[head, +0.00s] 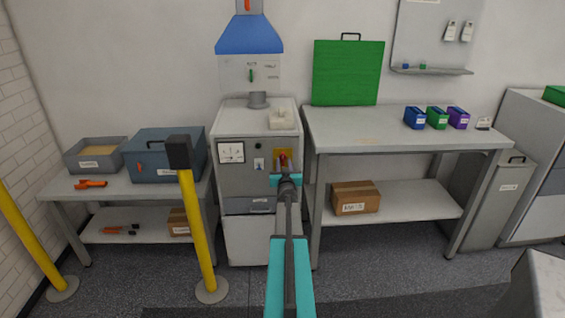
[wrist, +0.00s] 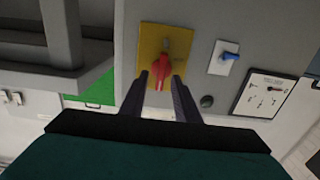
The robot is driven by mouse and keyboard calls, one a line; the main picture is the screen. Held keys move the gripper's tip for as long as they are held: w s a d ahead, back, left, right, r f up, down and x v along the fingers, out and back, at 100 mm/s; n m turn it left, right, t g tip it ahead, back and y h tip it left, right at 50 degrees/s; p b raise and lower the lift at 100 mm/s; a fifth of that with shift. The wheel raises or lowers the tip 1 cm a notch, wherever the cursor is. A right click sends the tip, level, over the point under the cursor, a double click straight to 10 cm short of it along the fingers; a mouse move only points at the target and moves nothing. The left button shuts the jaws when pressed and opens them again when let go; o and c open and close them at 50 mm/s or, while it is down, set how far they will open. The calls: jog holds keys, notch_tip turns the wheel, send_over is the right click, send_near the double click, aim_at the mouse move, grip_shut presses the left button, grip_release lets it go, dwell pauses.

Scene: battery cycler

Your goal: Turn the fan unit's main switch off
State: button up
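The fan unit (head: 232,185) is a grey cabinet in the middle of the head view. Its main switch is a red rotary handle (wrist: 160,73) on a yellow plate (wrist: 163,43). In the head view the red handle (head: 283,160) shows just above my gripper (head: 285,176), which hides the plate's lower part. In the wrist view my gripper (wrist: 160,77) is open. Its two dark fingertips stand either side of the red handle's tip, with narrow gaps visible. I cannot tell how deep the tips reach over the handle.
Beside the yellow plate are a small blue switch (wrist: 229,57), a dark round knob (wrist: 207,101) and a dial gauge (wrist: 264,93). A workbench (head: 400,135) stands close on the right, a low table (head: 115,190) on the left. A yellow post (head: 197,235) stands in front, left of my arm.

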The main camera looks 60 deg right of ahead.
aim_at(283, 159)
jog(key=shift+x, duration=1.2)
jog(key=shift+c, duration=0.4)
